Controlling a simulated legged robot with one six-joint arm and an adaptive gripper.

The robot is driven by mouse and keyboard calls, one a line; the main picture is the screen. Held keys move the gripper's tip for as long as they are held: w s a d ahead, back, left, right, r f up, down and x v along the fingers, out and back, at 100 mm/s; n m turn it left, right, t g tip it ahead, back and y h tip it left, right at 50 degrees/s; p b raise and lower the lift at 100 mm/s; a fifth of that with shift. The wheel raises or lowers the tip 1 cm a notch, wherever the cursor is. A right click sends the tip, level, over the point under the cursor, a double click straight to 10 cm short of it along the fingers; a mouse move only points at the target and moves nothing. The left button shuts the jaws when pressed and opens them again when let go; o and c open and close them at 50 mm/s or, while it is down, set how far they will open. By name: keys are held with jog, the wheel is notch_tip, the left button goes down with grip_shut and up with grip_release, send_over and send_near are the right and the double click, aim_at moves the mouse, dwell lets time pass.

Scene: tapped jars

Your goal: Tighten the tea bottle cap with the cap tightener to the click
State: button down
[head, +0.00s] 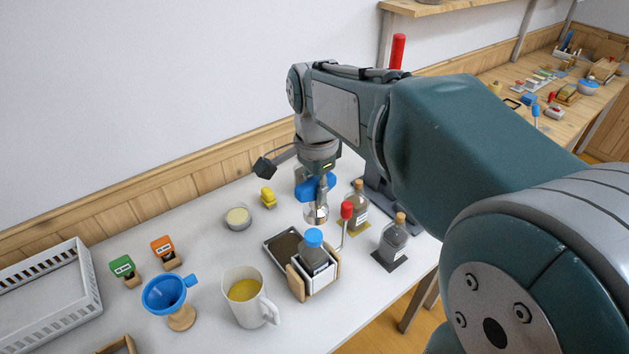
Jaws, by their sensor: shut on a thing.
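The tea bottle (313,256) stands upright in a wooden-sided clamp holder (298,280), which has a red-knobbed lever (347,212) at its right. A blue cap (314,237) sits on top of the bottle; how tight it is cannot be seen. My gripper (320,188) points down behind the bottle. It is shut on the cap tightener, whose metallic, cup-like lower end (316,213) shows below it. The tightener is apart from the cap, beyond it in the picture. The fingers are small and partly hidden against a blue object (309,186) behind them.
Two cork-stoppered bottles (357,207) (393,240) stand right of the holder. A mug (246,295), blue funnel (165,294), orange (164,250) and green (122,268) stamp-like items, a round tin (238,217) and a white basket (48,290) lie to the left.

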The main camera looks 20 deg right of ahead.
aim_at(312, 207)
jog(key=shift+a+f, duration=0.25)
jog(key=shift+f, duration=0.3)
jog(key=shift+a+f, duration=0.2)
jog(key=shift+f, duration=0.3)
jog(key=shift+d+f, duration=0.3)
jog(key=shift+f, duration=0.35)
jog(key=shift+f, duration=0.1)
jog(key=shift+a+f, duration=0.25)
jog(key=shift+f, duration=0.2)
jog(key=shift+d, duration=0.2)
jog(key=shift+f, duration=1.25)
